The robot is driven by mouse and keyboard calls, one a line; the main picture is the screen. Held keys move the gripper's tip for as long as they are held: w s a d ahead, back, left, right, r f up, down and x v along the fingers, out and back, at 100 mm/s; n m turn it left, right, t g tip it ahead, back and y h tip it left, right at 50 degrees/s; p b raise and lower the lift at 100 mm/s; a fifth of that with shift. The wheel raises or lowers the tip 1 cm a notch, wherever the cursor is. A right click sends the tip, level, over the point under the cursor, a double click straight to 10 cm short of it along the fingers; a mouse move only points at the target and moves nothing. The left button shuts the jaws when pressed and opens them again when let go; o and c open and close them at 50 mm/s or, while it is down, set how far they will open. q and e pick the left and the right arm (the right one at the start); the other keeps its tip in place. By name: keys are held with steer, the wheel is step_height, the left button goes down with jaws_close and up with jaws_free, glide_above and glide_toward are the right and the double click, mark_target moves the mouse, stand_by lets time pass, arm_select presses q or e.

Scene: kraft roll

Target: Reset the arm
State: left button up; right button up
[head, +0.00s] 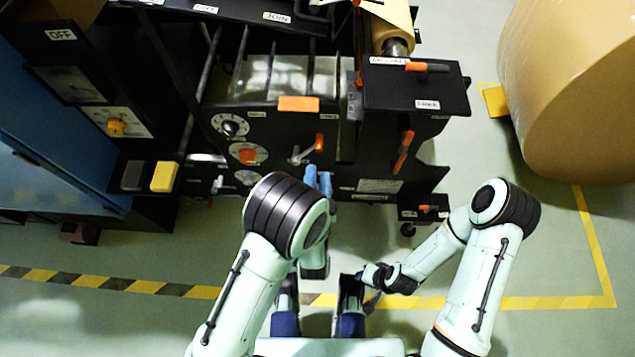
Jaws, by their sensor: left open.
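My left arm comes in from the left, and its bulky elbow covers part of the machine's lower front. My left gripper (318,178), with pale blue fingers, is open. In the picture it lies just below a grey lever with an orange end (306,150) on the black machine front (365,160). I see nothing between its fingers, and I cannot tell whether it touches the panel. My right arm is bent, its forearm pointing left and down to a dark wrist near the bottom middle. The right gripper's fingers cannot be made out there.
A large wrapped kraft roll (575,85) stands at the upper right. Yellow and striped floor tape (480,302) crosses green floor, which is open at the lower right.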

arm_select(q)
steer(key=shift+s, duration=0.9)
steer(key=s+a+f+n+g, duration=0.4)
steer(key=f, duration=0.4)
steer(key=s+a+f+n+g, duration=0.3)
steer(key=a+f+g, duration=0.2)
steer(key=f, duration=0.2)
steer(key=s+a+f+n+g, duration=0.4)
steer(key=f, duration=0.4)
steer(key=s+a+f+n+g+h, duration=0.1)
steer(key=s+f+n+g+h, duration=0.2)
steer(key=s, duration=0.5)
steer(key=s+d+r+g+p, duration=0.1)
steer(key=s+r+p, duration=0.1)
steer(key=r+p, duration=0.6)
steer(key=s+d+r+g+p, duration=0.1)
steer(key=s+r+g+p, duration=0.1)
steer(key=r+p, duration=0.6)
steer(key=shift+r+p, duration=0.4)
steer(key=shift+r, duration=0.15)
arm_select(e)
steer(key=s+a+r+g, duration=0.1)
steer(key=s+r, duration=0.1)
steer(key=r, duration=0.6)
steer(key=s+a+r+g, duration=0.1)
steer(key=s+r, duration=0.1)
steer(key=r, duration=0.6)
steer(key=shift+s+r+n+y, duration=0.15)
steer(key=shift+r+n+y, duration=0.15)
steer(key=shift+r, duration=0.05)
